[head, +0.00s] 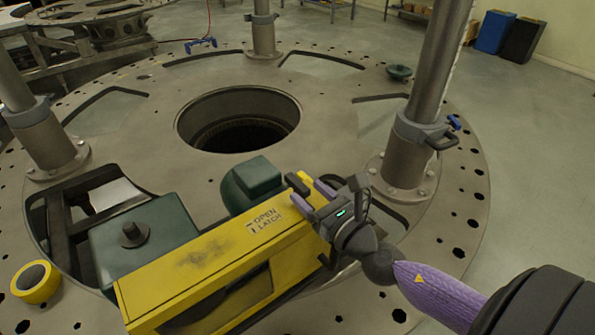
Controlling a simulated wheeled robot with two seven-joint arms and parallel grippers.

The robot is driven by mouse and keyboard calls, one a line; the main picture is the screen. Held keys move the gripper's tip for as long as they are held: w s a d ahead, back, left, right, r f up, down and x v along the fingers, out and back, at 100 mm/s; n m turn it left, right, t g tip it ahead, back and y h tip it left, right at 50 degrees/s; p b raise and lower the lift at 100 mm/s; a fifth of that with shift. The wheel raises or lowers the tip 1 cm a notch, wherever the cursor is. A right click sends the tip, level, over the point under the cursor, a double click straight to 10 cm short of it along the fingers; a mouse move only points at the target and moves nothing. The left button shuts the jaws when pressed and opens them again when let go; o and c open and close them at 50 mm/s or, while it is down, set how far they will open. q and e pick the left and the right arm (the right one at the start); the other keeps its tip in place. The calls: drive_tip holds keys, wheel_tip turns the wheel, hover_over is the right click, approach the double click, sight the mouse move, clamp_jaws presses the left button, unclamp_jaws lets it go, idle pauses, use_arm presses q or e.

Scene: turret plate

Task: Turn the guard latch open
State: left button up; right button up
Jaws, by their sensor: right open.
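The yellow guard (190,262) lies as a long box across the lower middle of the turret plate (345,130). Its top carries the words OPEN LATCH with an arrow. A small dark latch piece (296,184) stands at the guard's right end, just past the label. My right gripper (315,194) is open at that end, its purple fingers right beside the latch piece. The gripper hides part of this end, so I cannot tell whether the latch is between the fingers or touched by them. My left gripper is out of view.
Green housings (150,240) sit behind the guard. Upright metal posts (412,130) rise from the plate at left, back and right. A round opening (240,118) lies in its middle. A yellow tape roll (36,281) lies at left. The plate's right rim is fairly clear.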

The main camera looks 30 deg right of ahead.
sight(297, 181)
drive_tip(key=w, duration=0.4)
drive_tip(key=shift+w+a+p, duration=0.15)
drive_tip(key=shift+w+p, duration=0.1)
drive_tip(key=shift+p, duration=0.05)
clamp_jaws()
